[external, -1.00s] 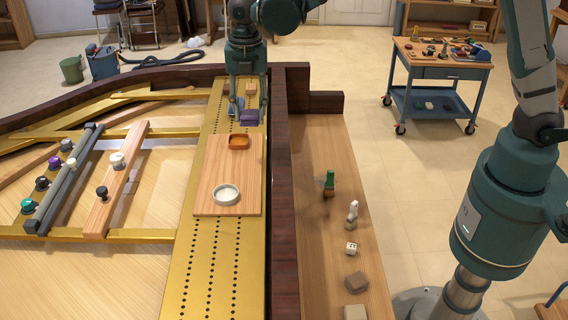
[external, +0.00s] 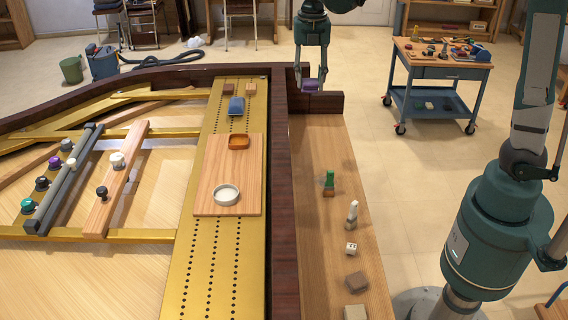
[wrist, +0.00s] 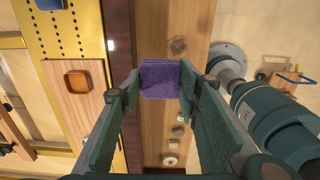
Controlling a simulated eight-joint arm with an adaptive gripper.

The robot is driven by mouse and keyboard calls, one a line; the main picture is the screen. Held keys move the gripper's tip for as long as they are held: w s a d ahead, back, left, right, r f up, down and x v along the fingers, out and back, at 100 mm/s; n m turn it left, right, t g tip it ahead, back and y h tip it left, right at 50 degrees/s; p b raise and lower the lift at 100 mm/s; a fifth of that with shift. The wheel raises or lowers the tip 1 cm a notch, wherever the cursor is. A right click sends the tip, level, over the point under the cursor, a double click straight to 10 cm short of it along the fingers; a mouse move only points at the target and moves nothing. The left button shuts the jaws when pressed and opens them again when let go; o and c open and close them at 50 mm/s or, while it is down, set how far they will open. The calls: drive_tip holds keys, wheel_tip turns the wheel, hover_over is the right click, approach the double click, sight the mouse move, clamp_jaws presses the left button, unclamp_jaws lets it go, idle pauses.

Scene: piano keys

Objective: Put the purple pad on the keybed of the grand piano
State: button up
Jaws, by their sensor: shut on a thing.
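The purple pad (external: 310,84) is a small fuzzy block held between the fingers of my gripper (external: 311,82). In the wrist view the pad (wrist: 160,79) sits between the two fingertips, and my gripper (wrist: 160,92) is shut on it. The pad is in the air at the far end of the keybed (external: 330,148), a long wooden ledge to the right of the dark piano rim. The keybed also shows below the pad in the wrist view (wrist: 195,30). The exact height of the pad above the wood is hard to tell.
On the keybed stand a green figure (external: 329,183), a white figure (external: 352,213), a white die (external: 351,249) and brown blocks (external: 357,280). The dark rim (external: 284,200) rises on the left. A blue pad (external: 236,105) lies on the gold plate. The keybed's far part is clear.

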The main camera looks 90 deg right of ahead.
drive_tip(key=s+d+b, duration=0.4)
drive_tip(key=s, duration=0.4)
hover_over(324, 171)
wheel_tip(324, 171, down, 28)
drive_tip(key=shift+p, duration=0.4)
drive_tip(key=shift+s+d+f, duration=0.1)
drive_tip(key=shift+f+b, duration=0.75)
drive_tip(key=shift+f, duration=2.3)
drive_tip(key=shift+f+b, duration=0.5)
drive_tip(key=shift+f, duration=1.35)
drive_tip(key=shift+f, duration=0.2)
drive_tip(key=o, duration=0.8)
